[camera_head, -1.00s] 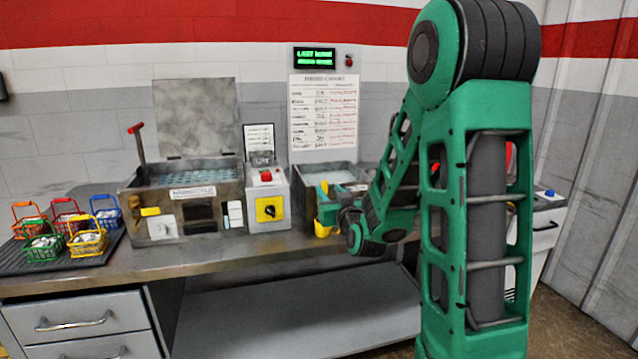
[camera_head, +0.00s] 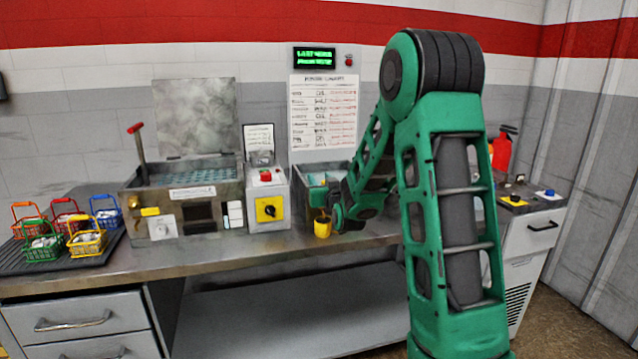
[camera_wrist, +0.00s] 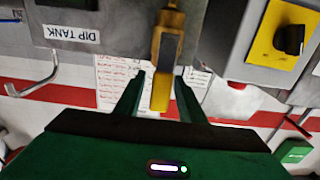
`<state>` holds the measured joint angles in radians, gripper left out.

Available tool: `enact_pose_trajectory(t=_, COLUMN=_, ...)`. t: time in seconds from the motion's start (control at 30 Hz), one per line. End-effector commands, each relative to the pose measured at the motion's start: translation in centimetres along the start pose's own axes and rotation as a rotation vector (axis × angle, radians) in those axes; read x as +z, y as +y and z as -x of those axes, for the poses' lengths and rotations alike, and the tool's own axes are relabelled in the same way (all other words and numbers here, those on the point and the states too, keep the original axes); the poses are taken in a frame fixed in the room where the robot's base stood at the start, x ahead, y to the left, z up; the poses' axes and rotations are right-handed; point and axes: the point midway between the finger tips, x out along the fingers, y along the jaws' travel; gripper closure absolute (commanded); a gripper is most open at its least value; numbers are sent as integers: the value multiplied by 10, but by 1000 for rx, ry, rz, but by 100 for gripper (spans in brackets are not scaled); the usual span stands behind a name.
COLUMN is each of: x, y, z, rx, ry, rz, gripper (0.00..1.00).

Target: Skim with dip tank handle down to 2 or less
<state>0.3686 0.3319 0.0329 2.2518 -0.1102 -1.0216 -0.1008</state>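The dip tank (camera_head: 352,172) is an open grey metal basin on the bench, right of the control box; my arm partly hides it. Its label (camera_wrist: 70,33) reads "DIP TANK" upside down in the wrist view. A yellow handle (camera_wrist: 167,40) hangs from the tank's front in the wrist view. My gripper (camera_wrist: 160,78) is open, with one finger on each side of the handle's lower end; gaps show on both sides. In the head view my gripper (camera_head: 338,212) is at the tank's front, beside a yellow cup-shaped part (camera_head: 322,227). No level reading for the tank is legible.
A control box (camera_head: 268,200) with a red button and black knob stands left of the tank. Further left are an open-lidded tank (camera_head: 185,190) and several coloured baskets (camera_head: 65,235) on a dark mat. A green display (camera_head: 315,57) hangs above; its text is unclear.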

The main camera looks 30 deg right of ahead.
Motion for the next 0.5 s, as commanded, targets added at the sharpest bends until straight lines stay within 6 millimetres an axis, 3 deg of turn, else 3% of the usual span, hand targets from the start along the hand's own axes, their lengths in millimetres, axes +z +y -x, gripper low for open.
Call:
enact_pose_trajectory(t=0.1, x=0, y=0, z=0, rx=0, ry=0, rz=0, gripper=64)
enact_pose_trajectory(t=0.27, x=0, y=0, z=0, rx=0, ry=0, rz=0, gripper=100)
enact_pose_trajectory(t=0.5, x=0, y=3, z=0, rx=0, ry=0, rz=-46, gripper=100)
